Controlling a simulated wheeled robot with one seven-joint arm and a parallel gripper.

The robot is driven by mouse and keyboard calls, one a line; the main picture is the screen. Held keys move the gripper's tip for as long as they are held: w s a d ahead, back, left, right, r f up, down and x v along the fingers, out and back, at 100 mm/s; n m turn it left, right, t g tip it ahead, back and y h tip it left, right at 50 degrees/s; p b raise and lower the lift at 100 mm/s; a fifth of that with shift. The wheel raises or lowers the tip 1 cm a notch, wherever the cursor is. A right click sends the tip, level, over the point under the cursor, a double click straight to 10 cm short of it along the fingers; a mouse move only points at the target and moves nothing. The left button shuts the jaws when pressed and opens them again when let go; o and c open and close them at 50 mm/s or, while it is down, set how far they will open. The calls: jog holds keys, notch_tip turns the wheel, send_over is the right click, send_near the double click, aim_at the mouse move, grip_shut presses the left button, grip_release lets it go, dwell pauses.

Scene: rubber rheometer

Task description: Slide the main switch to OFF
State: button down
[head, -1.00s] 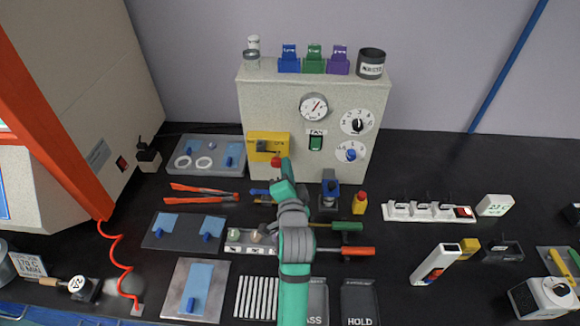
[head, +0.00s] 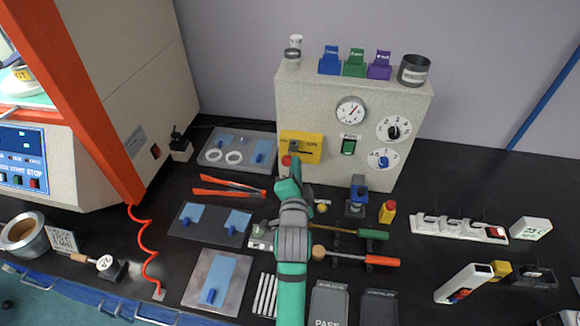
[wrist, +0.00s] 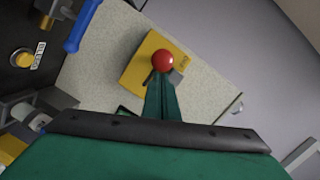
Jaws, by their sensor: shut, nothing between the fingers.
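The main switch is a yellow plate (head: 311,157) on the front of the pale box, with a dark slot and grey block, and a red ball knob (head: 286,160) at its lower left. A label that looks like ON is at the plate's right. My gripper (head: 295,164) is shut and empty, its tip just right of the knob. In the wrist view the closed fingers (wrist: 162,92) reach up to the red knob (wrist: 163,61), over the yellow plate (wrist: 140,68). I cannot tell whether they touch. The tip hides part of the plate's lower edge.
The pale box (head: 330,105) also carries a gauge (head: 350,109), a green rocker switch (head: 348,147) and two dials. Red tongs (head: 228,189), a tray (head: 212,148) and tools lie on the black bench. An orange-framed machine stands left.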

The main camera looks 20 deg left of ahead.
jog(key=shift+a, duration=0.35)
jog(key=shift+d, duration=0.15)
jog(key=s+d+r, duration=0.3)
jog(key=s+d, duration=0.3)
jog(key=s, duration=0.3)
jog(key=shift+s+d, duration=0.2)
jog(key=shift+s, duration=0.1)
